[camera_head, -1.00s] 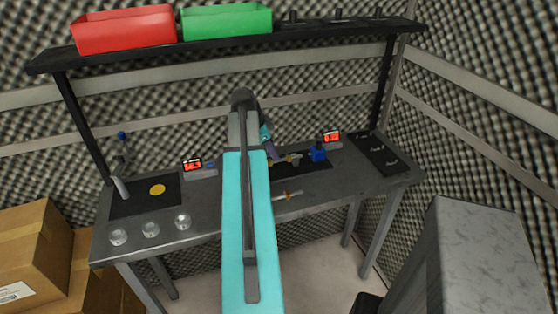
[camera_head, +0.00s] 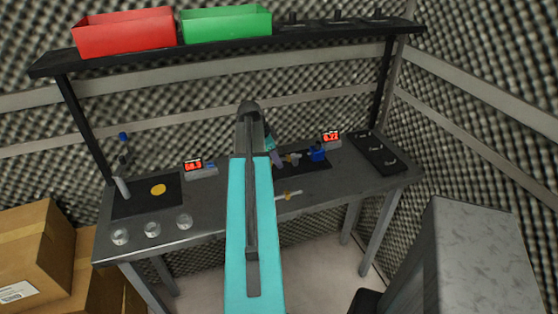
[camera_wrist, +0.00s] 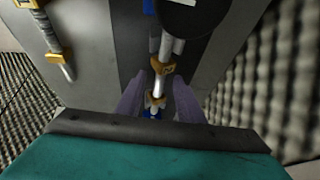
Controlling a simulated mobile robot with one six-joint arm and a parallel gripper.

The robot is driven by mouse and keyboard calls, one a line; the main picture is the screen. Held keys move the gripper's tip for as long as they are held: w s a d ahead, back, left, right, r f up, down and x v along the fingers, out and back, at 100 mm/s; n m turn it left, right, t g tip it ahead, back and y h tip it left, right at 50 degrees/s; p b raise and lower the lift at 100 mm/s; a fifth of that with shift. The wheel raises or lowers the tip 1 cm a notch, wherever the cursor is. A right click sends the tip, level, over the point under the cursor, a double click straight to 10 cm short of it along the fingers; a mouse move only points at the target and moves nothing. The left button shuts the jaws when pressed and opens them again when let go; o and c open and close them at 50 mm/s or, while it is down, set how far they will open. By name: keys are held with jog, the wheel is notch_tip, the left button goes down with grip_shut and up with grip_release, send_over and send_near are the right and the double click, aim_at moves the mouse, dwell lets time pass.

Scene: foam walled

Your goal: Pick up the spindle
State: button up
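Two slim pale shafts with gold collars are visible, and I cannot tell for certain which is the spindle. One shaft (camera_head: 292,159) lies over the black mat beside a blue fixture (camera_head: 317,152); in the wrist view this shaft (camera_wrist: 158,82) runs between my fingers. The other shaft (camera_head: 288,195) lies on the bare front of the bench, and it shows at upper left in the wrist view (camera_wrist: 58,45). My gripper (camera_head: 277,158) is open, its purple fingers on either side of the first shaft, with gaps visible in the wrist view (camera_wrist: 157,103). My arm hides part of the bench.
Two red displays (camera_head: 193,165) (camera_head: 331,137) stand at the bench's back. A yellow disc (camera_head: 158,189) and clear round items (camera_head: 152,230) are at left. A black tray (camera_head: 377,154) is at right. A shelf (camera_head: 300,32) with red and green bins hangs above.

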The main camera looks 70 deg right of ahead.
grip_shut()
jog(key=shift+r, duration=0.15)
dwell(0.4)
jog(key=shift+r+b, duration=0.7)
jog(key=shift+r, duration=0.8)
jog(key=shift+s+a+r, duration=0.1)
jog(key=shift+s+a, duration=0.1)
jog(key=shift+s, duration=0.05)
jog(key=shift+s+a+r+b, duration=0.25)
jog(key=shift+s+a+b, duration=0.4)
jog(key=shift+s+a, duration=1.15)
jog(key=shift+s+a+r+b, duration=0.3)
jog(key=shift+s+a+b, duration=0.35)
jog(key=shift+s+a, duration=1.1)
jog(key=shift+s+a+r+b, duration=0.25)
jog(key=shift+s+a+b, duration=0.6)
jog(key=shift+s, duration=1.7)
jog(key=shift+a, duration=0.2)
